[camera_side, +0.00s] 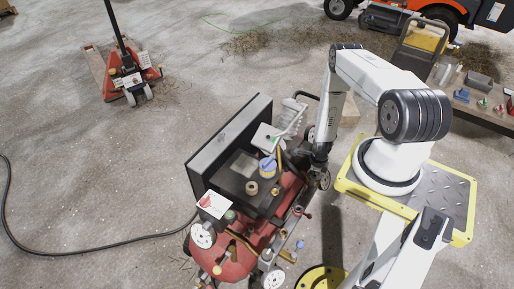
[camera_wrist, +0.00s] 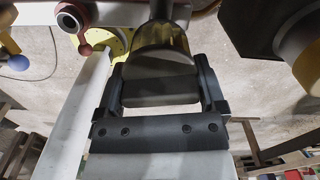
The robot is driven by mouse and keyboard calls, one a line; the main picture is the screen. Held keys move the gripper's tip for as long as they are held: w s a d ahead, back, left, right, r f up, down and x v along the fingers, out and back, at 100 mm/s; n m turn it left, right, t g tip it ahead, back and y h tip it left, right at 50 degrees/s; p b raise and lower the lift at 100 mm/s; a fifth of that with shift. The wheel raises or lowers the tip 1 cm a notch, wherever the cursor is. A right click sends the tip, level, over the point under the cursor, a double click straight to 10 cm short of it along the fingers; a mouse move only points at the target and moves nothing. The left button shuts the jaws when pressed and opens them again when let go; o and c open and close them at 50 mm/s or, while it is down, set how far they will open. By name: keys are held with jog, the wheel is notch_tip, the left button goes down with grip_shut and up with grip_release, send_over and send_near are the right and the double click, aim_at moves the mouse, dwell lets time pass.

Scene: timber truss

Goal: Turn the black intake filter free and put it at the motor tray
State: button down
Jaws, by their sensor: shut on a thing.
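My gripper (camera_side: 319,158) is at the right side of the red compressor (camera_side: 232,258) in the side view. In the wrist view my gripper (camera_wrist: 160,82) has its two dark fingers closed on the sides of a dark round part, which I take to be the black intake filter (camera_wrist: 160,88). A yellowish, shiny band shows just beyond it. Whether the filter is still joined to the compressor cannot be told. In the side view the filter is too small to make out. A dark tray-like top (camera_side: 240,168) on the compressor, probably the motor tray, carries small items.
A tape-like roll (camera_side: 252,188) and a blue-topped container (camera_side: 267,165) stand on the compressor, beside a tall dark panel (camera_side: 228,142). A red valve handle (camera_wrist: 70,20) is close in the wrist view. A black hose (camera_side: 90,250) lies on the floor at left.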

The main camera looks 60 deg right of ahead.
dwell(0.4)
jog(key=shift+m, duration=1.1)
jog(key=shift+r, duration=0.85)
jog(key=shift+r, duration=0.25)
jog(key=shift+r, duration=0.1)
dwell(0.4)
jog(key=shift+r, duration=2.4)
